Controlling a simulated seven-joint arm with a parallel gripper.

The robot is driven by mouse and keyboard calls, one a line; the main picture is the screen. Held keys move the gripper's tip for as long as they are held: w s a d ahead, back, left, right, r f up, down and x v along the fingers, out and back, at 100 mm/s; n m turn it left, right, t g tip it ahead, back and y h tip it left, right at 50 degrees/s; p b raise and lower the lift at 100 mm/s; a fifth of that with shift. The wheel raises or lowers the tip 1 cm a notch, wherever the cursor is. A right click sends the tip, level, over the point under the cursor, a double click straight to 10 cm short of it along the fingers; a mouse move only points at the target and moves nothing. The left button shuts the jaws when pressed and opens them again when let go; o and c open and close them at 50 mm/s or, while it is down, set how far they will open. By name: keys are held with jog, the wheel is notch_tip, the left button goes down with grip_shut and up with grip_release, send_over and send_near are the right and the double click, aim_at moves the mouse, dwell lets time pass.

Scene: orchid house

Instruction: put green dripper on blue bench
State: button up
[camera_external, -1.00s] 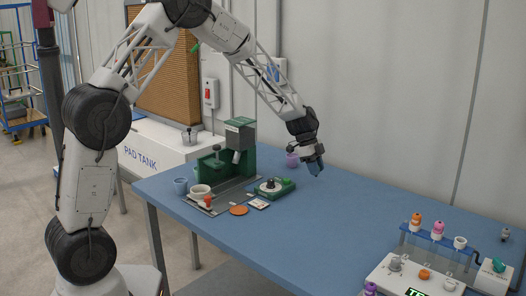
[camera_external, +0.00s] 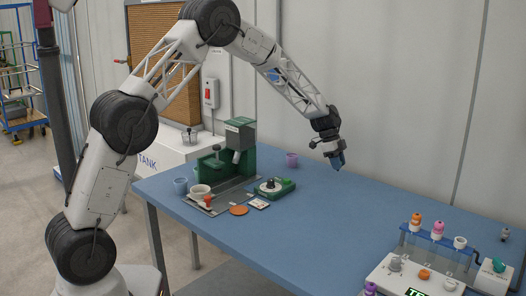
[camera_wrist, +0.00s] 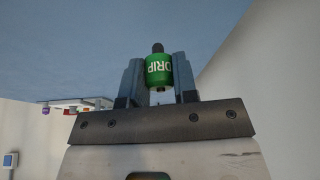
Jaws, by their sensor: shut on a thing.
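A green dripper (camera_wrist: 159,70) with white lettering and a dark tip is held between the two blue-grey fingers of my gripper (camera_wrist: 159,80) in the wrist view. My gripper (camera_external: 338,162) is shut on it. In the external view my gripper is over the back part of the blue bench (camera_external: 310,225), and the dripper cannot be made out there. The bench top also fills the upper part of the wrist view (camera_wrist: 80,45). I cannot tell the exact height of the dripper over the bench.
A rack (camera_external: 436,240) with coloured pieces stands at the right. The bench middle is clear.

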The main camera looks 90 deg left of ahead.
jog(key=shift+w+a+f, duration=0.1)
jog(key=shift+w+a, duration=0.65)
jog(key=shift+w, duration=0.35)
jog(key=shift+f, duration=1.75)
jog(key=shift+f, duration=0.15)
jog(key=o, duration=1)
jog(key=v, duration=1.2)
jog(key=shift+r, duration=0.2)
